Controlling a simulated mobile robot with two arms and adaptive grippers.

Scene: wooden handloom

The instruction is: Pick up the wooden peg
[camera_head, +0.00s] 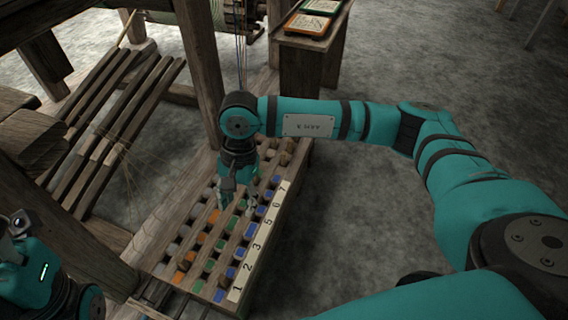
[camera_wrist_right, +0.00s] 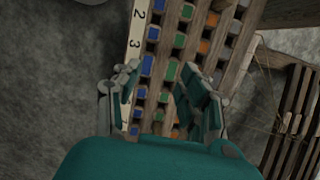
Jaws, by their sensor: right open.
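A wooden board with rows of blue, green, orange and grey squares (camera_head: 250,229) stands below my right gripper (camera_head: 237,203). The right gripper is open, pointing down over the blue and green rows in the middle of the board. In the right wrist view its two fingers (camera_wrist_right: 158,82) stand apart on either side of those rows, with nothing visibly held. Small brown wooden stubs, possibly pegs (camera_head: 284,158), show near the board's far end, right of my right wrist. I cannot tell surely which is the wooden peg. Part of my left arm shows at the lower left, its fingers out of view.
A number strip (camera_head: 258,245) runs along the board's right edge. The loom's post (camera_head: 203,70) and wooden slats (camera_head: 110,130) stand to the left. A small stand (camera_head: 309,62) with framed cards is behind.

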